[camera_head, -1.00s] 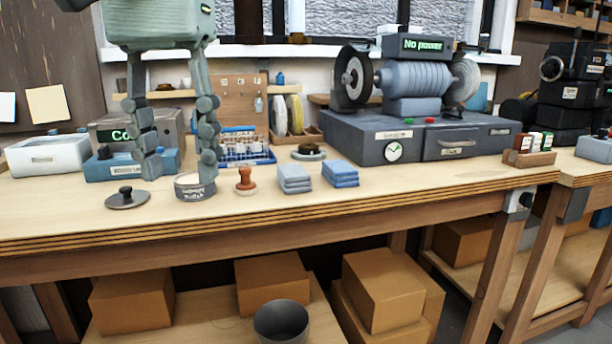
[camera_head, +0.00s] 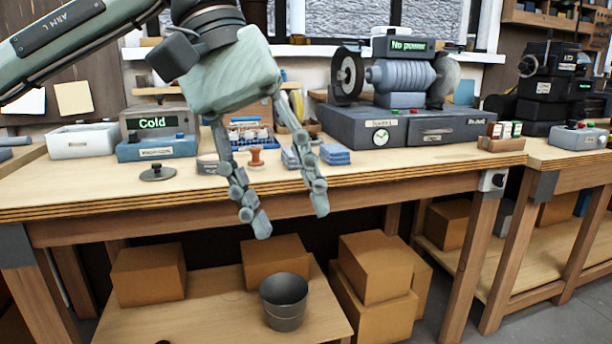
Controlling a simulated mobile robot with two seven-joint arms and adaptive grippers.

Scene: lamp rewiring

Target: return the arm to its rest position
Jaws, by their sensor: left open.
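My left gripper (camera_head: 288,220) comes in from the upper left on my left arm (camera_head: 85,40). Its two fingers point down and stand apart with nothing between them. The fingertips hang in front of the workbench's front edge (camera_head: 300,205). The gripper hides part of the bench top, including parts of the round tin (camera_head: 207,164) and the blue cloth stacks. My right gripper does not show.
On the bench are a dark round lid (camera_head: 158,173), a red-brown stamp (camera_head: 256,157), folded blue cloths (camera_head: 335,155), a "Cold" unit (camera_head: 156,125) and a grinder (camera_head: 400,80). Below, a dark bin (camera_head: 284,300) and cardboard boxes (camera_head: 148,274) stand on the lower shelf.

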